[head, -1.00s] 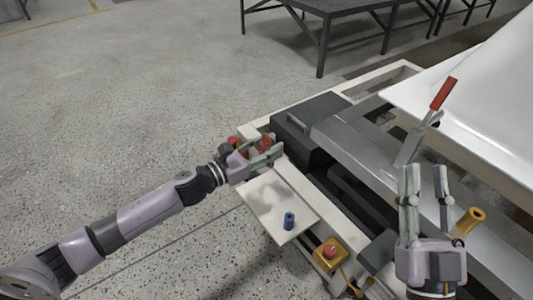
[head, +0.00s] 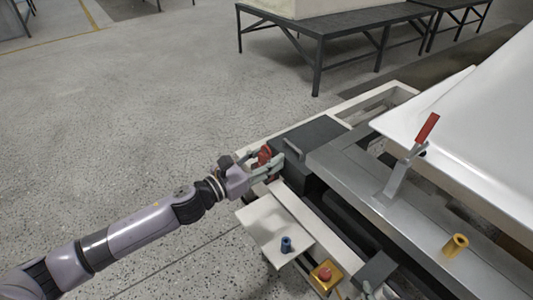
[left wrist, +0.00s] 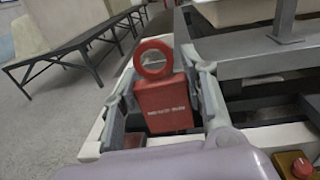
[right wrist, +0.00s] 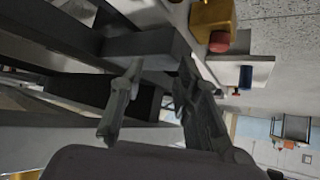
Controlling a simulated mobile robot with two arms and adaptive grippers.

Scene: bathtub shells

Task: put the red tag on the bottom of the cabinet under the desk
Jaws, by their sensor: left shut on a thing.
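The red tag (left wrist: 164,92) is a flat block with a ring on top and small print on its face. It stands upright between the fingers of my left gripper (left wrist: 165,108), which is shut on it. In the head view the tag (head: 264,155) shows at the tip of my left gripper (head: 262,170), beside a dark grey box with a handle (head: 312,137). I cannot clearly make out which part is the cabinet under the desk.
A white panel (head: 262,232) carries a blue cylinder (head: 286,244). A yellow box with a red button (head: 325,276) is close by. A red-handled lever (head: 405,165) and a brass cylinder (head: 455,245) stand on the grey beam. The floor to the left is clear.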

